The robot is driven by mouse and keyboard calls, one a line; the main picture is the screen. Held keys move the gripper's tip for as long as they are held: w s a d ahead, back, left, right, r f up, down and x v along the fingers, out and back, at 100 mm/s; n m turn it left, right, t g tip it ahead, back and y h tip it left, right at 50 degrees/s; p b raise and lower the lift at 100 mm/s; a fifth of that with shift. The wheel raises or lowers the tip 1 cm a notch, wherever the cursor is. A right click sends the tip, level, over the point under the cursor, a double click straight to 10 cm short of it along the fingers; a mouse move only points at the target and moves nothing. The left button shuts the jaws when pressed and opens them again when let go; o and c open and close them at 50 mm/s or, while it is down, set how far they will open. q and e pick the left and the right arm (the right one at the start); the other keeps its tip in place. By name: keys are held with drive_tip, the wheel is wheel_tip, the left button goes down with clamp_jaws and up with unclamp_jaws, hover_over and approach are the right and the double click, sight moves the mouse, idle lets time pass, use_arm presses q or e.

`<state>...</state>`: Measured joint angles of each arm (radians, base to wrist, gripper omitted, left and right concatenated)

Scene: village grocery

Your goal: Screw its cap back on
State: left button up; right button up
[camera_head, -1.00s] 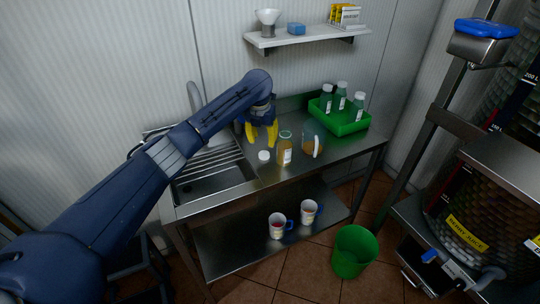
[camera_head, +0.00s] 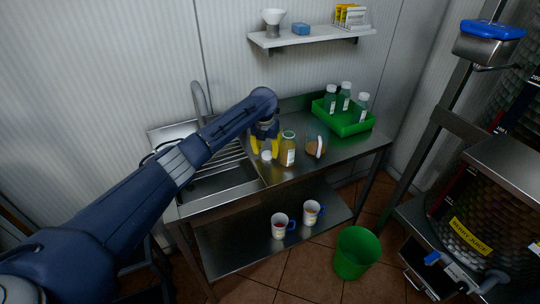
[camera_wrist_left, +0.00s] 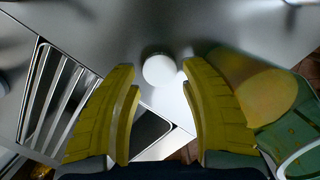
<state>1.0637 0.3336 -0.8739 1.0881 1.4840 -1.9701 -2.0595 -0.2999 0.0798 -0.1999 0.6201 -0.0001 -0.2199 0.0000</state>
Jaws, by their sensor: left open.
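The white cap (camera_head: 266,156) lies on the steel counter, left of a bottle with amber contents (camera_head: 289,150) and a pale label. The bottle stands upright, its mouth showing a green rim. My left gripper (camera_head: 265,146), with yellow fingers, is just above the cap. In the left wrist view the cap (camera_wrist_left: 159,70) sits between and a little beyond the two open, empty fingertips (camera_wrist_left: 157,72). The bottle (camera_wrist_left: 250,85) shows just right of the right finger there. My right gripper is not in view.
A jug (camera_head: 316,147) with amber contents stands right of the bottle. A green tray (camera_head: 352,130) holds several bottles at the back right. A sink with a rack (camera_head: 215,165) is on the left. Two mugs (camera_head: 279,226) stand on the lower shelf, with a green bin (camera_head: 353,252) on the floor.

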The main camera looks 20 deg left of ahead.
sight(267, 154)
use_arm(q)
drive_tip(key=shift+w+f, duration=0.2)
drive_tip(key=shift+f, duration=0.75)
drive_tip(key=c, duration=0.5)
drive_tip(key=shift+r, duration=0.15)
drive_tip(key=shift+c, duration=0.2)
wheel_tip(267, 154, up, 20)
idle(0.6)
